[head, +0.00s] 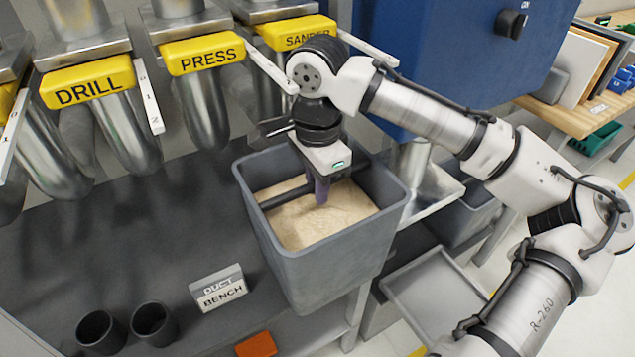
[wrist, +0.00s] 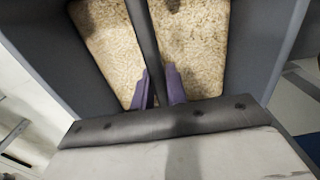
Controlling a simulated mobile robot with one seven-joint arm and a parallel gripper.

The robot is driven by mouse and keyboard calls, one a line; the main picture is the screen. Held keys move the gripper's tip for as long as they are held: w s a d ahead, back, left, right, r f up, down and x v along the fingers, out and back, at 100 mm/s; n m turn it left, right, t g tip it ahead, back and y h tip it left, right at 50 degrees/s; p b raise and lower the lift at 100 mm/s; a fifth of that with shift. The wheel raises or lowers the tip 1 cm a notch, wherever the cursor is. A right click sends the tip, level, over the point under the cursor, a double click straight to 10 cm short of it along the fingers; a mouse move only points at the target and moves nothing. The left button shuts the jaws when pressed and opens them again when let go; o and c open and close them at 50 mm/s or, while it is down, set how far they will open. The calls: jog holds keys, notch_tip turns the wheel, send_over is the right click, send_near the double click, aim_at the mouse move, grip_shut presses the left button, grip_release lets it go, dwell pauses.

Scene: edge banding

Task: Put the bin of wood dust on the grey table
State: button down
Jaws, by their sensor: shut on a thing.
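The grey bin (head: 330,265) of wood dust (head: 325,222) is at the right end of a dark grey table top (head: 130,230). Its lower part overlaps the table's right edge in the head view; I cannot tell whether it rests there or hangs just above. A dark bar handle (head: 283,192) crosses the bin's opening. My gripper (head: 320,190) reaches into the bin from above, its purple fingers shut on this handle. In the wrist view the fingers of my gripper (wrist: 160,85) lie on both sides of the handle (wrist: 143,35), with wood dust (wrist: 195,45) below.
A "DUCT BENCH" sign (head: 219,288), two dark cups (head: 153,323) and an orange block (head: 256,345) stand at the table's front. Metal ducts with yellow labels (head: 88,82) hang behind. A blue cabinet (head: 440,60) is behind my arm. A grey tray (head: 432,285) sits lower right. The table's left-middle is clear.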

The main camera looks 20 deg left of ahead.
jog(key=shift+f, duration=0.45)
jog(key=c, duration=1.3)
grip_release()
jog(key=shift+f, duration=0.1)
